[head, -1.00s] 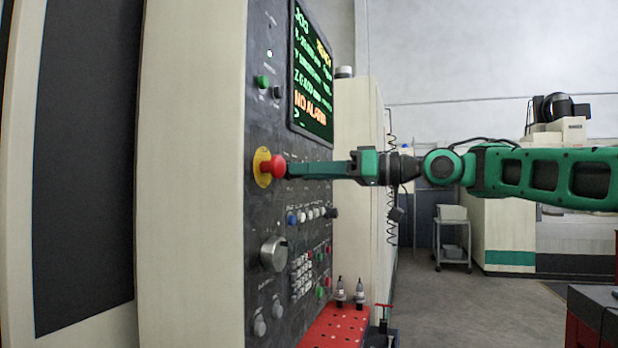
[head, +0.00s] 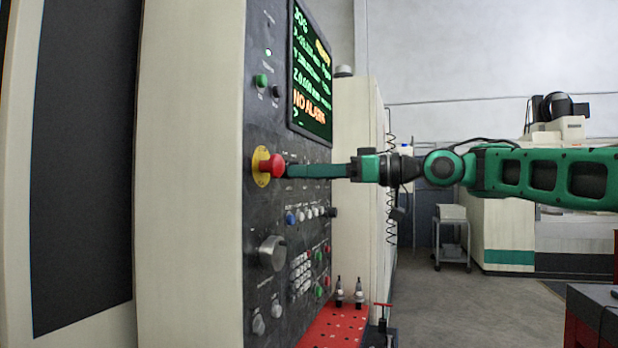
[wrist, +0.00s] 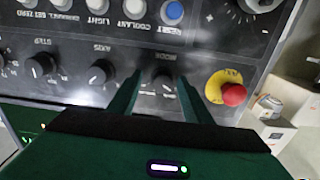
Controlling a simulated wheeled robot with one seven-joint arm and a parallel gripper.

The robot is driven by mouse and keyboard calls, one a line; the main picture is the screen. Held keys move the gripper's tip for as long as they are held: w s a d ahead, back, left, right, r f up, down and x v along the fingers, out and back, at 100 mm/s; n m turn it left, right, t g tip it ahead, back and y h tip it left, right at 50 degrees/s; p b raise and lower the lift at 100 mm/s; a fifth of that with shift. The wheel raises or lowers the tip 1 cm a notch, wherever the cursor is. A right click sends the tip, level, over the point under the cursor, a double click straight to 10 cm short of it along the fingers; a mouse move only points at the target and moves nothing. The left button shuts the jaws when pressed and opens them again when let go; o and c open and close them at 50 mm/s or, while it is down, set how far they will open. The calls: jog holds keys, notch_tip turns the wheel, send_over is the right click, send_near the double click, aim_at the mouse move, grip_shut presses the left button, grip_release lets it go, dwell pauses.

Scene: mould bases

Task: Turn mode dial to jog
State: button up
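The mode dial (wrist: 163,84) is a small black knob with a pale pointer mark, under an upside-down MODE label in the wrist view. My gripper (wrist: 160,80) is open, with one green finger on either side of the dial and gaps between fingers and knob. In the head view my gripper (head: 290,170) reaches left to the panel, just right of the red stop button, and the dial is largely hidden there. The screen (head: 312,75) has a top line that seems to read JOG, and an orange NO ALARM line.
The red emergency stop (wrist: 233,94) on its yellow base is close beside the right finger in the wrist view. The axis knob (wrist: 101,73) and step knob (wrist: 44,65) lie to the left. A row of push buttons (wrist: 134,9) runs above. A red perforated shelf (head: 335,328) is below.

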jog(key=shift+s+r, duration=0.1)
jog(key=shift+s, duration=0.05)
jog(key=v, duration=1)
jog(key=shift+d, duration=0.2)
jog(key=shift+d, duration=0.1)
jog(key=shift+s, duration=0.1)
dwell(0.4)
